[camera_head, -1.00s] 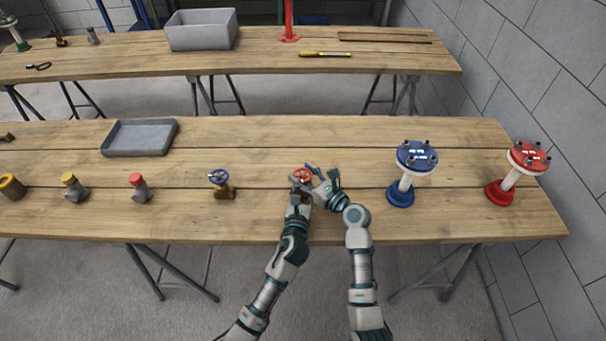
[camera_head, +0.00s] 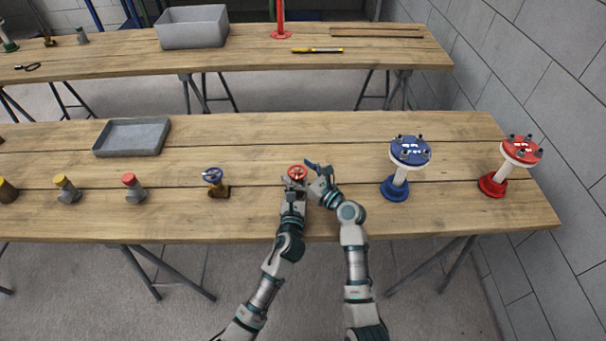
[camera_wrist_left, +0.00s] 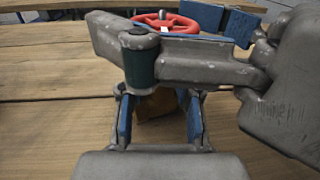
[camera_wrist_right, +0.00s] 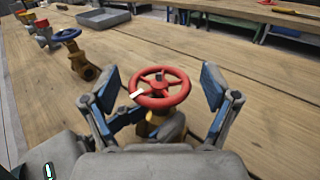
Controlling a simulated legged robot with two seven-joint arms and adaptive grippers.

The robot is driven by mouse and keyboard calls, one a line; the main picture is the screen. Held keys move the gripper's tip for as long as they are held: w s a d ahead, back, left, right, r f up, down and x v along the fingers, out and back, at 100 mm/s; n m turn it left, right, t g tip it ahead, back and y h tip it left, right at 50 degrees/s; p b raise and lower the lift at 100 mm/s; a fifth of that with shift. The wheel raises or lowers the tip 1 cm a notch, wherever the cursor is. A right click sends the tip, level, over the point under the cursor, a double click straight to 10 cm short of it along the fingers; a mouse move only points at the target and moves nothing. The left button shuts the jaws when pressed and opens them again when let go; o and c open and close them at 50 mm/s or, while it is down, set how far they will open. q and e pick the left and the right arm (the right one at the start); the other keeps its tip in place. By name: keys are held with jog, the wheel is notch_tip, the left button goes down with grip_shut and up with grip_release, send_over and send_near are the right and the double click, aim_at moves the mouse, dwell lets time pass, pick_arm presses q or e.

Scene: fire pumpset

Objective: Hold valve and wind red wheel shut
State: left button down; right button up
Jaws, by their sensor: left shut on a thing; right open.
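The valve with the red wheel (camera_head: 297,172) stands on the front bench. In the right wrist view its red wheel (camera_wrist_right: 160,87) has a white mark on the rim, with a brass body (camera_wrist_right: 158,122) below. My left gripper (camera_head: 296,184) is shut on the valve body; the left wrist view shows its blue-padded fingers (camera_wrist_left: 160,118) on either side of the brass body (camera_wrist_left: 157,103). My right gripper (camera_head: 318,170) is open; in the right wrist view its fingers (camera_wrist_right: 160,92) stand apart on both sides of the red wheel. I cannot tell whether they touch it.
A blue-wheeled valve (camera_head: 214,181) stands to the left, with red-capped (camera_head: 133,187) and yellow-capped (camera_head: 66,187) fittings beyond it. A grey tray (camera_head: 132,137) lies at the back left. Blue (camera_head: 409,152) and red (camera_head: 520,151) flanged stands are at the right.

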jog(key=v, duration=1.2)
jog(key=shift+w+f, duration=0.15)
jog(key=w+n+g+y, duration=0.1)
jog(key=n+g, duration=0.1)
jog(key=w+f+n+g+y, duration=0.1)
jog(key=w+g+y, duration=0.1)
jog(key=shift+w+d+f+n+g, duration=0.1)
jog(key=shift+w+f+n+g, duration=0.15)
jog(key=shift+n+g, duration=0.15)
jog(key=w+a+g, duration=0.1)
jog(key=a, duration=0.1)
jog(key=w+a+r+n+y, duration=0.1)
jog(key=w+a, duration=0.1)
jog(key=a, duration=0.1)
jog(key=w+a+g+y, duration=0.1)
jog(key=w+a, duration=0.1)
jog(key=a, duration=0.1)
jog(key=shift+w+r+n+g, duration=0.1)
jog(key=shift+r+n+g, duration=0.1)
jog(key=shift+n+g, duration=0.15)
